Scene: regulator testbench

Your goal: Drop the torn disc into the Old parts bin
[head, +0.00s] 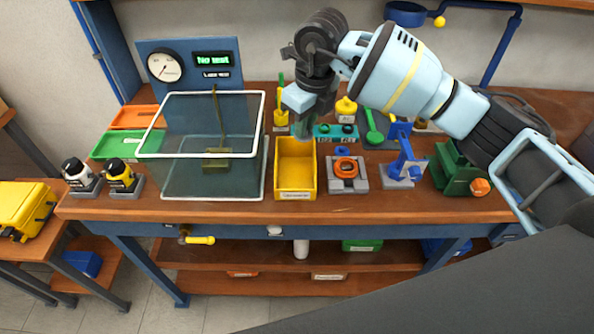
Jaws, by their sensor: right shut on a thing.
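My right gripper (303,124) comes in from the upper right and points down above the back part of a yellow open bin (295,194). The bin stands on the bench and has a white label on its front, too small to read surely; it appears to be the Old parts bin. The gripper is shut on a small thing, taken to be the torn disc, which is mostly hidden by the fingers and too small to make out. The visible bin floor looks empty. My left gripper is not in view.
A clear tank (215,180) with a white rim stands just left of the bin. A grey fixture with an orange ring (346,166) is to its right, then a blue stand (403,168) and a green vise (455,172). A gauge panel (190,62) stands behind the tank.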

